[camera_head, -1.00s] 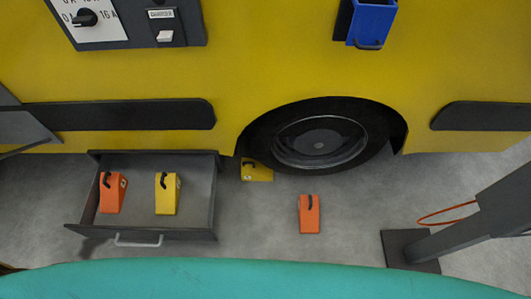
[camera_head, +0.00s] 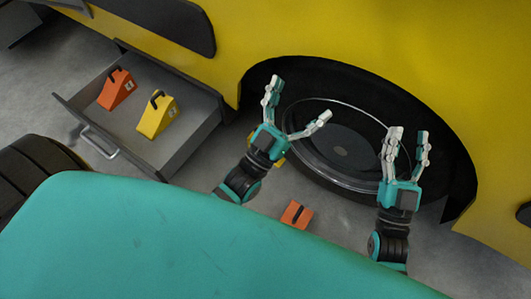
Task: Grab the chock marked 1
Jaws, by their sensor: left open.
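An orange chock (camera_head: 117,93) and a yellow chock (camera_head: 158,117) sit in the open drawer (camera_head: 190,150) at the left, each with a dark handle and a small label too small to read. Another orange chock (camera_head: 296,215) is on the floor before the wheel, partly cut off by my teal body. A yellow chock (camera_head: 280,162) by the wheel is almost hidden behind my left gripper (camera_head: 300,101). That gripper is open and empty, fingers spread wide, in front of the wheel. My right gripper (camera_head: 409,136) is raised further right, fingers apart and empty.
The yellow vehicle's wheel (camera_head: 345,155) fills the middle behind both grippers. The drawer has a pale front handle (camera_head: 99,142). Grey floor shows between the drawer and my body. A dark tyre-like shape (camera_head: 38,172) is at the left edge.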

